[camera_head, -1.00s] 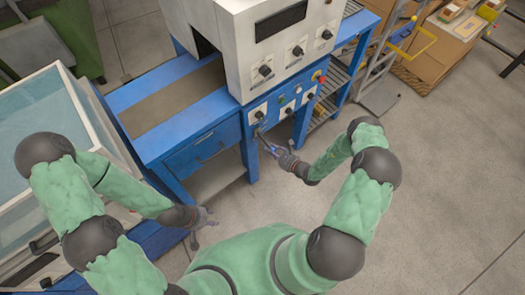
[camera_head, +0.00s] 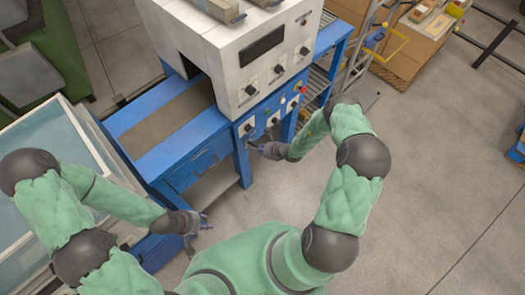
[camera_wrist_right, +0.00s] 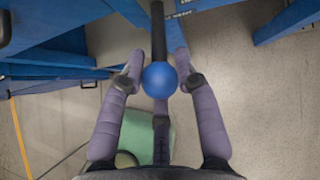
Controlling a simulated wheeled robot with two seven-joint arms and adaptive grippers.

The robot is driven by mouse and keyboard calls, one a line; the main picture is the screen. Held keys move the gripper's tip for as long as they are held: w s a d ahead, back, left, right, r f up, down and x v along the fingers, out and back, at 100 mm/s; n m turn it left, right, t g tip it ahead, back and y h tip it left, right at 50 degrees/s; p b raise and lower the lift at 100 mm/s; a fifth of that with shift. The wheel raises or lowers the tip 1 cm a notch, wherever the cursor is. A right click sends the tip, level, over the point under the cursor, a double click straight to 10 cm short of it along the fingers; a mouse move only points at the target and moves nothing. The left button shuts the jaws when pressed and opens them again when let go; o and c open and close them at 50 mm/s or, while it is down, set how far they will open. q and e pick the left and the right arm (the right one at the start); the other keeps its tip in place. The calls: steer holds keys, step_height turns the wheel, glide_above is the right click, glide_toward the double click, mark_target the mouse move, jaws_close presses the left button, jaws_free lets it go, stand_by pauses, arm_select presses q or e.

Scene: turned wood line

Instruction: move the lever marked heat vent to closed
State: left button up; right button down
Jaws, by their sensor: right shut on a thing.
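In the right wrist view, a lever with a dark shaft (camera_wrist_right: 157,35) ends in a blue ball knob (camera_wrist_right: 160,80). My right gripper (camera_wrist_right: 159,72) is shut on this knob, with purple-grey fingers on its left and right. A label plate above is cut off, with only part of its lettering showing. In the head view my right gripper (camera_head: 254,147) is at the front of the blue control panel, and the lever is mostly hidden there. My left gripper (camera_head: 198,228) is open and empty, low in front of the blue bench.
The white oven housing (camera_head: 232,50) with black knobs stands on the blue bench (camera_head: 188,137). The panel carries small knobs and a red button (camera_head: 304,90). A glass-sided tank (camera_head: 45,140) is at left. Cartons (camera_head: 400,50) stand at the back right.

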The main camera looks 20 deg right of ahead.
steer(key=shift+w+r, duration=0.3)
steer(key=shift+r, duration=0.1)
steer(key=c, duration=0.9)
jaws_free()
steer(key=shift+a, duration=0.1)
steer(key=v, duration=1.2)
steer(key=shift+f, duration=0.1)
